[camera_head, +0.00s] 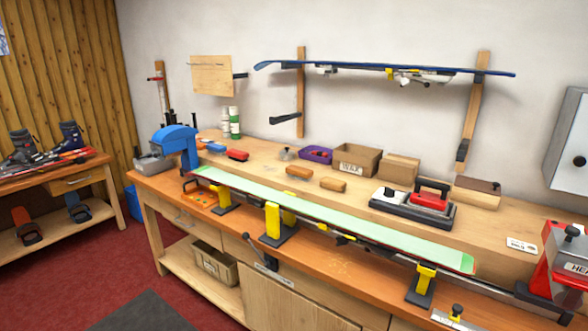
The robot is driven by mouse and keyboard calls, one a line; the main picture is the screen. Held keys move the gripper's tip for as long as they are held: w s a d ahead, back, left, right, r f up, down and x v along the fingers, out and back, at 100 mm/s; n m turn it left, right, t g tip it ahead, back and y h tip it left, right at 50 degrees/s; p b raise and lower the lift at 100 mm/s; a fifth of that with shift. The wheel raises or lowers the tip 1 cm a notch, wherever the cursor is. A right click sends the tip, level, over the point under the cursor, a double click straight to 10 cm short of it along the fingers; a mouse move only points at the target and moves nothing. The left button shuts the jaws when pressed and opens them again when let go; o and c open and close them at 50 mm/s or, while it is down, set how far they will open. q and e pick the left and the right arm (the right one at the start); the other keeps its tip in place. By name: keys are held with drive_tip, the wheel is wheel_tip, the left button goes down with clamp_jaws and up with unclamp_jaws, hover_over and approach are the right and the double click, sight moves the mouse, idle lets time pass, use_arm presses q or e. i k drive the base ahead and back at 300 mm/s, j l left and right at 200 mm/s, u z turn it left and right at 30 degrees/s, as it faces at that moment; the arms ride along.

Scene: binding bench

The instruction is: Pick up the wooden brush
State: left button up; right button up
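Two small brown oblong pieces that look like wooden brushes lie on the raised back shelf of the bench, left of its middle. The left wooden piece (299,172) and the right wooden piece (331,184) lie close together but apart. Their undersides are hidden, so I cannot tell if either has bristles. Neither of my grippers is in view.
A green-based ski (340,218) lies across yellow clamps (273,220) along the bench front, before the shelf. Behind the wooden pieces are a purple tray (316,155) and a cardboard box (356,160). A red iron (431,196) stands to their right.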

sight(303, 174)
drive_tip(key=i+j+z, duration=0.1)
drive_tip(key=i+j, duration=0.6)
drive_tip(key=i+j+z, duration=0.1)
drive_tip(key=i+j, duration=0.6)
drive_tip(key=j, duration=0.1)
